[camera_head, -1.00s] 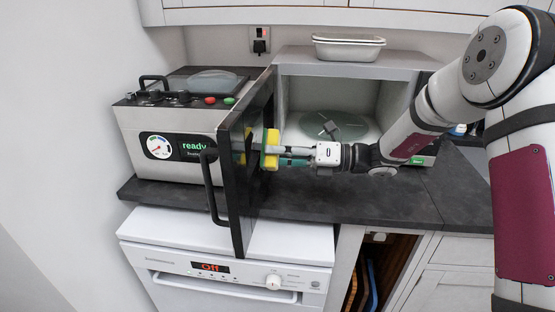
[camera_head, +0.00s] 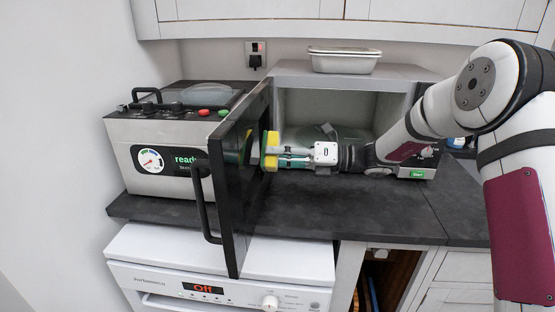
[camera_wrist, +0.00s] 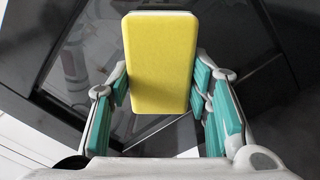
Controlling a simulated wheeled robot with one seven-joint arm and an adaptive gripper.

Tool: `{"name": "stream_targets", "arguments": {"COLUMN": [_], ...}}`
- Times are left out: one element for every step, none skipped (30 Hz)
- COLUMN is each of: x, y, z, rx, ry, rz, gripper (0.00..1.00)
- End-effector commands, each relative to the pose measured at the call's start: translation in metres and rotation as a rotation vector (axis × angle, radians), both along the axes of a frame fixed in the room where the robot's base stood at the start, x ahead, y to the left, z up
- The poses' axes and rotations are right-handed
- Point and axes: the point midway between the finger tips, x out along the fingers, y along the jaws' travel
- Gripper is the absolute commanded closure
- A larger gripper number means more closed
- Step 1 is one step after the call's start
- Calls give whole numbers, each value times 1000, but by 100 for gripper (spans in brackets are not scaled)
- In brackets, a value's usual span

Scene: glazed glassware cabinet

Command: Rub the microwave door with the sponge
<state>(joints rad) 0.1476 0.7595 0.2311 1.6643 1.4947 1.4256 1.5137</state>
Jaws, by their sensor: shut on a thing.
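The microwave (camera_head: 345,76) stands on the counter with its dark, glossy door (camera_head: 232,200) swung open toward me. The sponge (camera_wrist: 160,62) is a yellow block. My gripper (camera_head: 278,152) is shut on the sponge from the right. In the wrist view its teal-padded fingers flank the sponge's lower part, and the sponge hides part of the door.
A steel appliance (camera_head: 155,160) with a "ready" display stands left of the door. A white container (camera_head: 344,60) sits on top of the microwave. A white dishwasher (camera_head: 215,285) is below the dark counter (camera_head: 350,210). The counter in front of the microwave is clear.

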Motion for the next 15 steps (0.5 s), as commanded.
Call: {"name": "stream_targets", "arguments": {"x": [5,7,11,13,15,19,21,23,25,26,27,28,29,29,29], "y": [1,1,0,0,0,0,0,-1,-1,-1,-1,-1,-1,-1,-2], "z": [-1,-1,-1,-1,-2,-2,-2,-2,-2,-1,-1,-1,-1,-1,0], "rx": [1,1,1,1,1,1,1,1,1,1,1,1,1,1,1], "ry": [-2,-3,-3,-2,-2,-3,-3,-2,-1,-1,-1,-1,-1,-1,0], "rz": [1,1,1,1,1,1,1,1,2,1,1,1,1,1,1], "gripper": [77,77,77,77,77,77,77,77,77,77,77,77,77,77,77]}}
